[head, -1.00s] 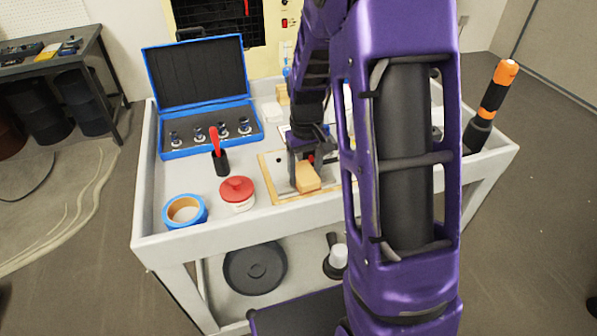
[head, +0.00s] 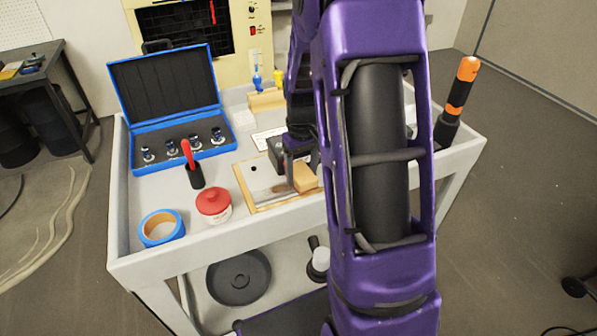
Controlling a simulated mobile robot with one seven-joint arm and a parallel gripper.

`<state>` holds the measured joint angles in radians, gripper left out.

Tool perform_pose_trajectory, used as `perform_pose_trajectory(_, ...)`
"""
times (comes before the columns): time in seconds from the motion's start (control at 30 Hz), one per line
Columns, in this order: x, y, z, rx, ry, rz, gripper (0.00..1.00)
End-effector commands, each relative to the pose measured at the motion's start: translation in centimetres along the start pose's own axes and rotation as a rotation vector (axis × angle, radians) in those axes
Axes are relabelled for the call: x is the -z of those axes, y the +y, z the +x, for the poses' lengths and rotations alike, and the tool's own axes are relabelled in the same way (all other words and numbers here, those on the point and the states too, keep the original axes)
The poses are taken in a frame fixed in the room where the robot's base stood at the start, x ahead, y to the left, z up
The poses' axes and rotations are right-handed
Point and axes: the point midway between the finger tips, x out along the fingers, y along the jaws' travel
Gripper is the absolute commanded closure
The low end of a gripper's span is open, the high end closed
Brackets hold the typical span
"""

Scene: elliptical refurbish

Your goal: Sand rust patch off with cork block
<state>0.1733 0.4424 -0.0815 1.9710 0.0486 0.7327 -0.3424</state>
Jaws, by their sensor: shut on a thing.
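A tan cork block (head: 305,178) is in my gripper (head: 292,168), over the right part of a metal plate (head: 264,178) on a wooden board (head: 258,206). The block looks low, at or just above the plate; I cannot tell whether it touches. My gripper is shut on the block, its fingers partly hidden by my arm. I cannot make out a rust patch; the right side of the plate is hidden behind my arm and the block.
On the white cart (head: 122,262) stand an open blue case (head: 184,140), a red-handled tool (head: 193,165), a red-lidded jar (head: 214,206) and blue tape (head: 161,228). An orange-and-black cylinder (head: 457,102) stands at the right. Bare cart top shows front left.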

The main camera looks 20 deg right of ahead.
Motion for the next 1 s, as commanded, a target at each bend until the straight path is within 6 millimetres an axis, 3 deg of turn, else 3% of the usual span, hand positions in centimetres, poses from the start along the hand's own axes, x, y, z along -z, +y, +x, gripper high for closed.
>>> perform_pose_trajectory(0.33,0.5,-3.0,-0.6,0.001,0.009,-0.006,0.78)
perform_pose_trajectory(0.63,0.6,-4.2,-0.6,0.001,0.009,-0.006,0.79)
perform_pose_trajectory(1.0,0.7,-7.1,-0.7,0.001,0.007,-0.006,0.79)
